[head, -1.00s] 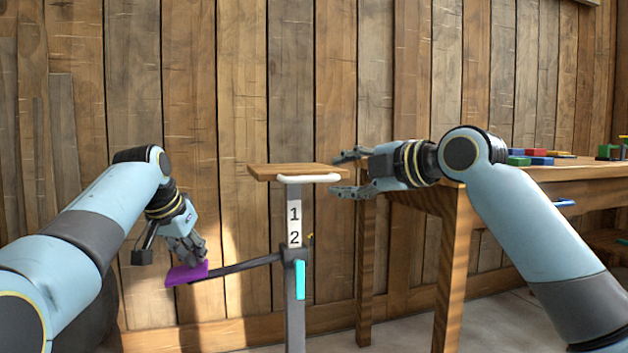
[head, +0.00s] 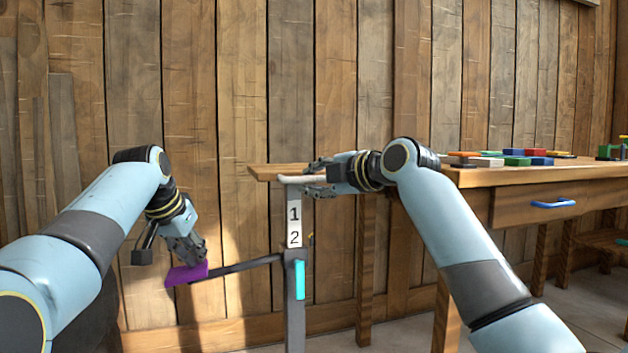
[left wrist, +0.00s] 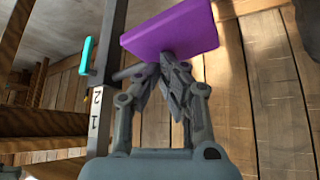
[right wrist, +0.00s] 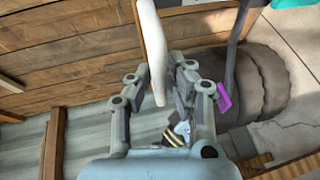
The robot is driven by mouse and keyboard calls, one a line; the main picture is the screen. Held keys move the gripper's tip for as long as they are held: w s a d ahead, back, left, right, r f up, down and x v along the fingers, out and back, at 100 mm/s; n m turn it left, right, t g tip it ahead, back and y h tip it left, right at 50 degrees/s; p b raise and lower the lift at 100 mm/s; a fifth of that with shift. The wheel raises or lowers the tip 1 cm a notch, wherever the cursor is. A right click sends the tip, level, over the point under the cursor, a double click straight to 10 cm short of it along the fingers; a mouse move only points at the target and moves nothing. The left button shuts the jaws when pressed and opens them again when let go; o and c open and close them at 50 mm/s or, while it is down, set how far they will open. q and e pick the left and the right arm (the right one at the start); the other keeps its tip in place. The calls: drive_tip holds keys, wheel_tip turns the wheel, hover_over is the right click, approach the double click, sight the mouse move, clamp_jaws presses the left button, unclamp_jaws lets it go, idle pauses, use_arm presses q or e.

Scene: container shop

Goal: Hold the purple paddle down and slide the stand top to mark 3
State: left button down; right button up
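The stand has a wooden top (head: 265,171) with a white handle (head: 290,180) along its near edge; the handle also shows in the right wrist view (right wrist: 154,50). Its grey post bears a white strip with marks 1 and 2 (head: 294,226); no 3 shows. The purple paddle (head: 187,273) sits low at the end of a dark lever. My left gripper (head: 202,260) has its fingertips together against the paddle, which also shows in the left wrist view (left wrist: 175,32). My right gripper (head: 312,178) is open, its fingers on either side of the white handle.
A cyan piece (head: 300,280) is on the post below the strip. A wooden workbench (head: 530,180) with several coloured blocks and a blue drawer handle (head: 553,203) stands at the right. A plank wall (head: 240,80) is behind.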

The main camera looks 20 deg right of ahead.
use_arm(q)
drive_tip(key=shift+f, duration=0.1)
use_arm(e)
clamp_jaws()
wheel_tip(320, 180, up, 6)
drive_tip(key=shift+r, duration=0.1)
drive_tip(key=shift+o, duration=2.3)
unclamp_jaws()
drive_tip(key=shift+s, duration=0.1)
drive_tip(key=v, duration=1.2)
